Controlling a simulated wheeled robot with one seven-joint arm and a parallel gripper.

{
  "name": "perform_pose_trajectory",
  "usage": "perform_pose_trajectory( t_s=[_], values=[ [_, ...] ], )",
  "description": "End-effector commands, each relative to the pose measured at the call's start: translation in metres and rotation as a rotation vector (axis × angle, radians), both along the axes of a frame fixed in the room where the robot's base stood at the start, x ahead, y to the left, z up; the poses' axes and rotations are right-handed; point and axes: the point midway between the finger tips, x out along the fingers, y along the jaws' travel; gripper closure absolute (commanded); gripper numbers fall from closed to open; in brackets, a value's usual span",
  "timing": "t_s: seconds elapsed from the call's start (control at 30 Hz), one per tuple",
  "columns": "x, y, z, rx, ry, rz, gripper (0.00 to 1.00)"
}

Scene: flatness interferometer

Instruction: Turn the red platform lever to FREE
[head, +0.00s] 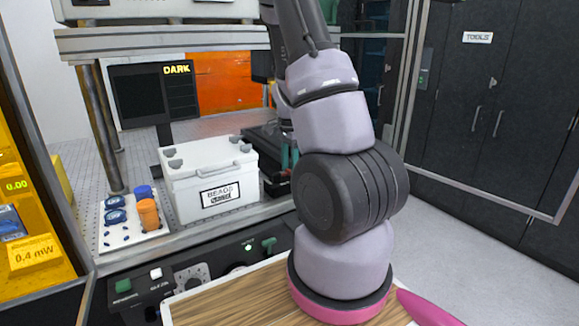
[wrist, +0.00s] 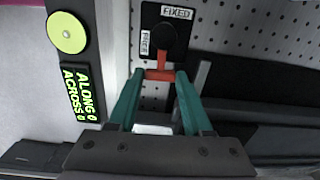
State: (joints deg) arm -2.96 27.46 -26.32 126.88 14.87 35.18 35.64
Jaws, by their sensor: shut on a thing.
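In the wrist view, the red platform lever (wrist: 161,74) hangs from a round black pivot (wrist: 165,38) on a black plate, its red bar pointing toward the bottom of the picture. A FIXED label (wrist: 178,13) is at the top of the plate. A second, sideways label (wrist: 147,41) at its left is too small to read surely. My gripper (wrist: 159,78) has its two teal fingers shut on the red lever's end. In the head view, my gripper (head: 289,156) shows only partly behind my arm; the lever is hidden there.
A white box labelled BEADS (head: 210,185) stands left of my gripper, beside a tray (head: 130,232) with blue and orange items. A DARK screen (head: 155,95) is behind. In the wrist view, an ALONG/ACROSS panel (wrist: 80,95) is at left and a grey post (wrist: 202,77) at right.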

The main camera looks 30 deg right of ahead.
Motion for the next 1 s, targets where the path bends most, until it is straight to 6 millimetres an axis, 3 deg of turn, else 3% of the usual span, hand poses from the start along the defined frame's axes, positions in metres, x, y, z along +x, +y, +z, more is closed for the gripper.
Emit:
perform_pose_trajectory(
  t_s=[0.03,0.1,0.47,1.0],
  values=[
    [0.000,0.000,0.000,0.000,-0.001,0.001,0.39],
    [0.000,0.000,0.000,0.000,-0.001,0.001,0.20],
    [0.001,0.000,0.004,-0.001,-0.002,0.002,0.20],
    [0.001,0.000,0.096,0.000,-0.004,0.003,0.20]
  ],
)
